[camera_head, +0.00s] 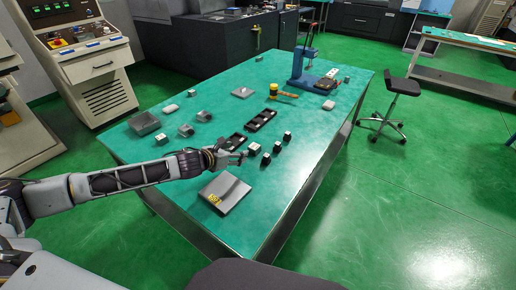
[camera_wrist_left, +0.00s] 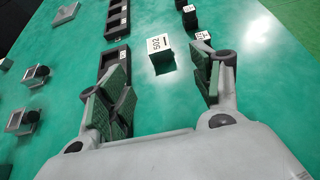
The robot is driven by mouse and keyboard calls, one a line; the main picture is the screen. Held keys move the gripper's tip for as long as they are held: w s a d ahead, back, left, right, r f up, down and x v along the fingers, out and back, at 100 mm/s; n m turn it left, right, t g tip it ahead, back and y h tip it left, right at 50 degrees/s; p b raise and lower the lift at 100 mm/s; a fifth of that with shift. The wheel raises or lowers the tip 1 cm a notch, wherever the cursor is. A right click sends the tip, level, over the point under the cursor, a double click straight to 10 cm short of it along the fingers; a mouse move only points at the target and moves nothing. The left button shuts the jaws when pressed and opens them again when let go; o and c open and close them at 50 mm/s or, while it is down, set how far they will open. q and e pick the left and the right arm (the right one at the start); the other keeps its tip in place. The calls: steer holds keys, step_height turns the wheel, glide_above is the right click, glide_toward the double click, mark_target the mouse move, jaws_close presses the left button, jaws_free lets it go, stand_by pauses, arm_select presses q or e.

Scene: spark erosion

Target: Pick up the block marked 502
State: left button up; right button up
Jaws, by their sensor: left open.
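The left gripper also shows in the head view (camera_head: 238,155), over the table to the left of the block. My right gripper is not in view.
Several small dark blocks (camera_head: 277,148) stand close to the right of block 502. Black trays (camera_head: 261,120) lie behind it. A grey plate with a yellow label (camera_head: 224,194) lies nearer me. Grey metal parts (camera_head: 186,130) and a blue stand (camera_head: 303,68) are farther back.

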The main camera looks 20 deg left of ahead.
arm_select(q)
steer(key=shift+s, duration=0.15)
stand_by(0.3)
glide_toward(254, 148)
steer(key=shift+x, duration=0.75)
steer(key=shift+b+x, duration=0.35)
steer(key=shift+x, duration=0.95)
steer(key=shift+f, duration=0.15)
steer(key=shift+w, duration=0.2)
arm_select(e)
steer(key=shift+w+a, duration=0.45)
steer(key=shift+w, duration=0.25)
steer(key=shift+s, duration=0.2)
